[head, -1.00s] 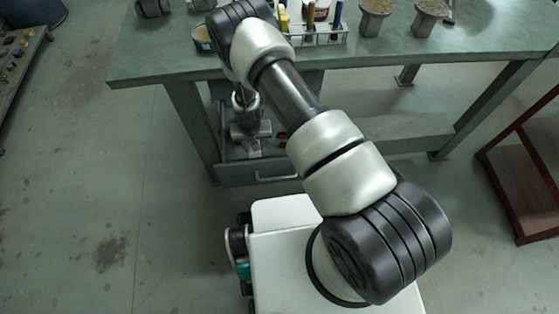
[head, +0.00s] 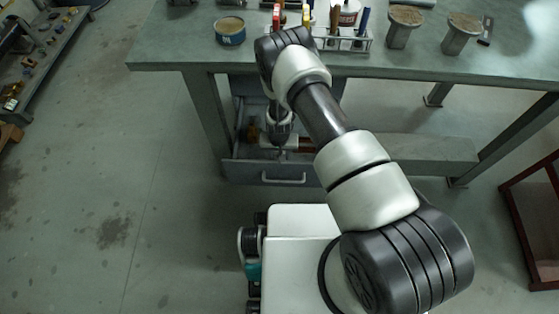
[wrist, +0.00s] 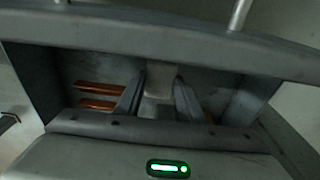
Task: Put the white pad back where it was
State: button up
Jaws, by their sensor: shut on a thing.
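My gripper (wrist: 158,98) points down inside an open drawer (head: 262,173) under the workbench. Its two dark fingers are closed on a pale grey-white block, which looks like the white pad (wrist: 160,78). The pad's lower part is hidden between the fingers, and I cannot tell whether it touches the drawer floor. In the head view my gripper (head: 280,148) is partly hidden by my arm, and the pad cannot be made out clearly.
Two orange-brown strips (wrist: 100,89) lie in the drawer left of my fingers. The drawer walls are close around the gripper.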

jog(key=shift+f+b, duration=0.4)
jog(key=shift+f, duration=1.15)
jog(key=shift+f, duration=0.2)
jog(key=o, duration=0.9)
jog(key=shift+o, duration=0.2)
notch_tip(320, 180, up, 12)
jog(key=s+p, duration=0.1)
jog(key=p, duration=0.2)
jog(key=shift+s+r+p, duration=0.15)
jog(key=shift+s+p, duration=0.1)
jog(key=shift+p, duration=0.1)
